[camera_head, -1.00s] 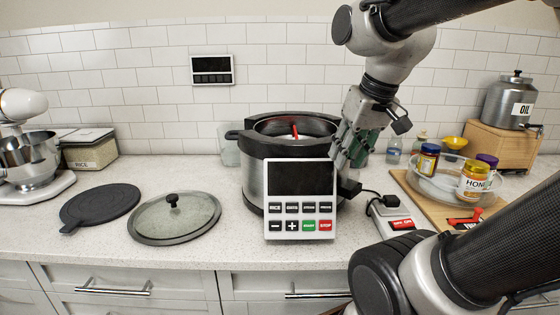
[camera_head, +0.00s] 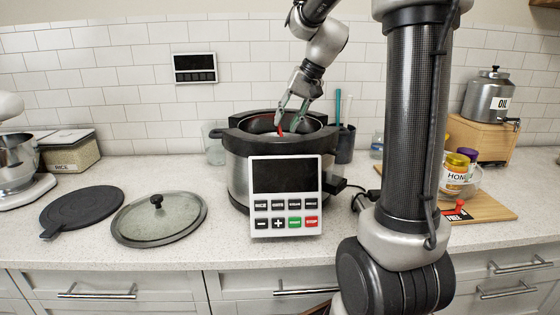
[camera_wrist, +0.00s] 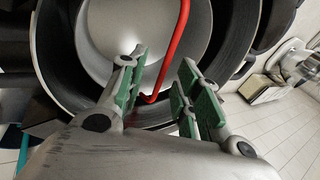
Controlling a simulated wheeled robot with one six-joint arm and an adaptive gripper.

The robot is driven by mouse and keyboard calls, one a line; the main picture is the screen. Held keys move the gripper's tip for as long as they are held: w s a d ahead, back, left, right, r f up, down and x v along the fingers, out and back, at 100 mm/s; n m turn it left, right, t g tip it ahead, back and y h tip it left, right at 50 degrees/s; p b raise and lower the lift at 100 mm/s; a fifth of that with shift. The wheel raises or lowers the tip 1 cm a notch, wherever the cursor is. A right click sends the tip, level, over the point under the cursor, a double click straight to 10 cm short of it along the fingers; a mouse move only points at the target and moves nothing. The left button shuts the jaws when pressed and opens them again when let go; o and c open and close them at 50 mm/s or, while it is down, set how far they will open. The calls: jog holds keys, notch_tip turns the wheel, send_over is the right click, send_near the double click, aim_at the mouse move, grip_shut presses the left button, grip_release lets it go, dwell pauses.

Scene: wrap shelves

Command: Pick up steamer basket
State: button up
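The steamer basket (camera_wrist: 115,30) shows as a pale round interior inside the cooker pot in the wrist view. Its red handle (camera_wrist: 175,50) rises from it, and a bit of the red handle shows in the head view (camera_head: 280,131). The cooker (camera_head: 238,178) is a dark-rimmed steel pot with a white control panel (camera_head: 286,224). My gripper (camera_head: 291,113) is over the pot's opening, pointing down. In the wrist view my gripper (camera_wrist: 162,62) has its green-padded fingers apart, with the red handle between them in the picture. I cannot tell whether they touch it.
A glass lid (camera_head: 160,218) and a dark round board (camera_head: 82,210) lie left of the cooker. A rice box (camera_head: 72,155) stands behind them. My arm hides the counter between.

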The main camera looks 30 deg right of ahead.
aim_at(280, 128)
jog(key=x, duration=0.4)
jog(key=shift+a, duration=0.3)
grip_shut()
